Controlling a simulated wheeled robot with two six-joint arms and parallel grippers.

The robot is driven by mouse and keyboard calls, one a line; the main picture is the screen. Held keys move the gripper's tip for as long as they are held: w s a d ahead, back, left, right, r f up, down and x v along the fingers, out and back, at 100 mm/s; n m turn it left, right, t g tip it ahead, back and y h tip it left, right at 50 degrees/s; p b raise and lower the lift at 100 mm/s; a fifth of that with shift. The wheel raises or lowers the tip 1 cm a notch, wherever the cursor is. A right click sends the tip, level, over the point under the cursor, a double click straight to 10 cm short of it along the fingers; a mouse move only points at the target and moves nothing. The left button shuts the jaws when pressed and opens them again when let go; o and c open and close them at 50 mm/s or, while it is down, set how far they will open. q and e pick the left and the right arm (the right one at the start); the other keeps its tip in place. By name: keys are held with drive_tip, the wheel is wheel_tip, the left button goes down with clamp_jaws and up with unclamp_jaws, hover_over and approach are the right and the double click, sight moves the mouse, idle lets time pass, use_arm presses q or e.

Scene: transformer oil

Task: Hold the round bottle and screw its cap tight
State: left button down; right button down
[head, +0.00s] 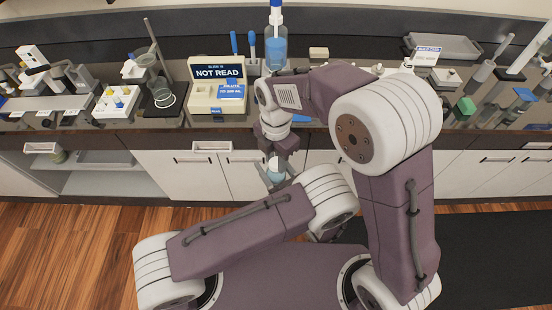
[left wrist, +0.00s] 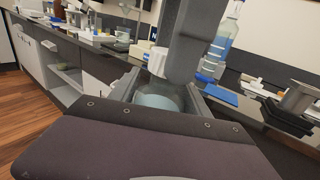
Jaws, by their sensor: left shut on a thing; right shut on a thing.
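The round bottle (head: 275,175) is small, with light blue contents, and is held in the air in front of the counter. Its rounded blue body also shows in the left wrist view (left wrist: 158,101). My left gripper (head: 276,182) is shut on the bottle's body from below, with a finger on each side. The white cap (head: 274,162) is at the top of the bottle. My right gripper (head: 276,153) points down from above and is shut on the cap.
The counter behind holds a cream box marked NOT READ (head: 217,94), a tall blue wash bottle (head: 275,48), a beaker on a stand (head: 163,97) and a grey tray (head: 444,46). White cabinets (head: 180,170) lie below. The air around the bottle is clear except for my arms.

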drive_tip(key=m, duration=1)
drive_tip(key=shift+m, duration=0.3)
drive_tip(key=m, duration=1)
drive_tip(key=shift+m, duration=0.3)
drive_tip(key=c, duration=0.9)
unclamp_jaws()
